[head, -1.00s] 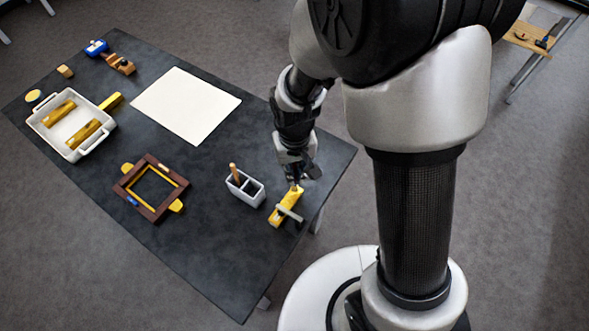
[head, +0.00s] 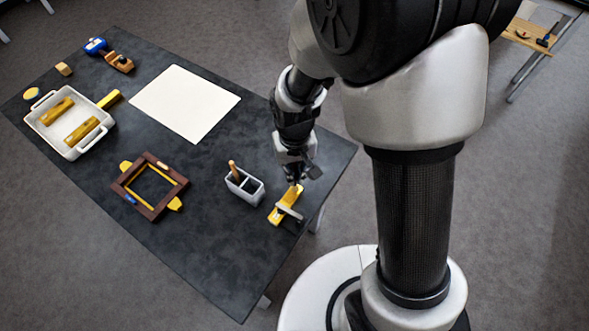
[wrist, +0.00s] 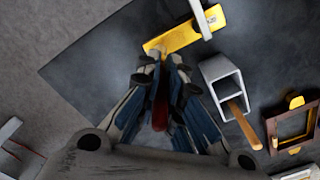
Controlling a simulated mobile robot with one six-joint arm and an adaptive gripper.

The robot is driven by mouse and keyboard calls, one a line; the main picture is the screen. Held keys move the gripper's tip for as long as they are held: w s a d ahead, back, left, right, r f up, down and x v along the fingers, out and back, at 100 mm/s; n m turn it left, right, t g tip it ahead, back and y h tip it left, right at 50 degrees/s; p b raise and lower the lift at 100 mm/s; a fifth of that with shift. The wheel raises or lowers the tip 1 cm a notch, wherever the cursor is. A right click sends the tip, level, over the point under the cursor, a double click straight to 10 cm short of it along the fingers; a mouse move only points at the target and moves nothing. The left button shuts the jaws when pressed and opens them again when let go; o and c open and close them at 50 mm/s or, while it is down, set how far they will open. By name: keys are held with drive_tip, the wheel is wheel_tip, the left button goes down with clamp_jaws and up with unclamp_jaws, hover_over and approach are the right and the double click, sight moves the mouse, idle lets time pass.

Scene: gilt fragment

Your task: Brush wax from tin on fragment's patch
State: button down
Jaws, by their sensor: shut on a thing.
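A gilt, yellow bar, seemingly the fragment (head: 279,215), lies near the table's right corner under a grey bar clamp (head: 289,211). It also shows at the top of the wrist view (wrist: 176,39). My gripper (wrist: 163,70) is shut on a slim tool with a dark red handle, seemingly a brush (wrist: 160,112). The tool's pale tip is at or just above the fragment's near end; contact cannot be told. In the head view my gripper (head: 297,179) is over the fragment's upper end. The patch cannot be made out.
A grey two-slot holder (head: 244,186) with a wooden-handled tool stands just left of the fragment. Farther left are a brown frame (head: 150,187) and a white tray (head: 70,125) with yellow pieces. A pale sheet (head: 185,103) lies flat behind.

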drive_tip(key=shift+f+b, duration=0.3)
drive_tip(key=shift+f, duration=0.2)
drive_tip(key=shift+s, duration=0.1)
